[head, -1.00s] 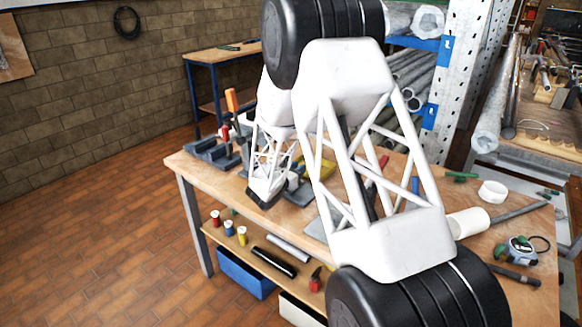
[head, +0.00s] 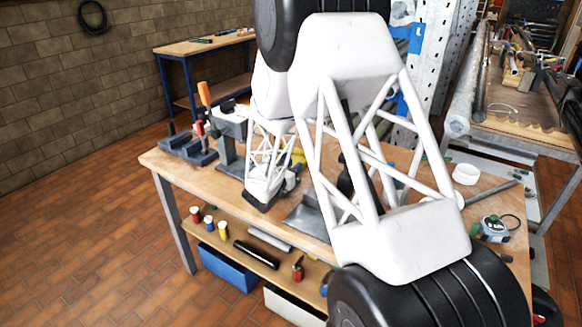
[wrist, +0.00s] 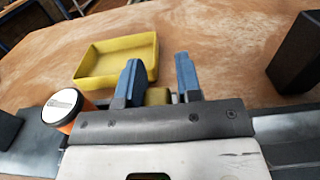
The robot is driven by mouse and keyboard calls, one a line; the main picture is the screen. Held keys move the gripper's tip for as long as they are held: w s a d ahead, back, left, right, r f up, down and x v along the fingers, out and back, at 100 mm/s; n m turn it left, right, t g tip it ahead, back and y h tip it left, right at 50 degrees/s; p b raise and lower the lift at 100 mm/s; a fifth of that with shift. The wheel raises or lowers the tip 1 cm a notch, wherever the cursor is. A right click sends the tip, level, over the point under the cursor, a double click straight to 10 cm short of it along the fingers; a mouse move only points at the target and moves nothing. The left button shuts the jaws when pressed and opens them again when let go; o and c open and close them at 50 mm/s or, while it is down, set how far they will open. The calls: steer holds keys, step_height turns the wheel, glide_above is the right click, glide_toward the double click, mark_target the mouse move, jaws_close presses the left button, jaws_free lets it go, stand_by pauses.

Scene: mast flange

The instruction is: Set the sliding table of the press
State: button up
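My gripper (wrist: 158,72) shows in the wrist view as two blue fingers standing apart over the wooden tabletop. A small brass-coloured block (wrist: 158,97) shows between them; a gap shows beside the right finger, and I cannot tell whether the block touches the left one. In the head view my gripper (head: 262,198) is dark and low over the bench, to the right of a grey upright device (head: 228,130), possibly the press. A grey plate (head: 308,216) lies to the right, partly behind my arm. I cannot make out the sliding table for certain.
A yellow tray (wrist: 118,60) lies beyond the fingers. An orange can with a white lid (wrist: 63,106) stands left of them. A dark block (wrist: 296,52) stands at right. Clamps with an orange handle (head: 205,94) stand at the bench's left end. A tape measure (head: 494,229) lies right.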

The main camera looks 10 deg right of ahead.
steer(key=o, duration=0.4)
steer(key=shift+s, duration=0.1)
steer(key=shift+v, duration=3.85)
steer(key=shift+r, duration=0.1)
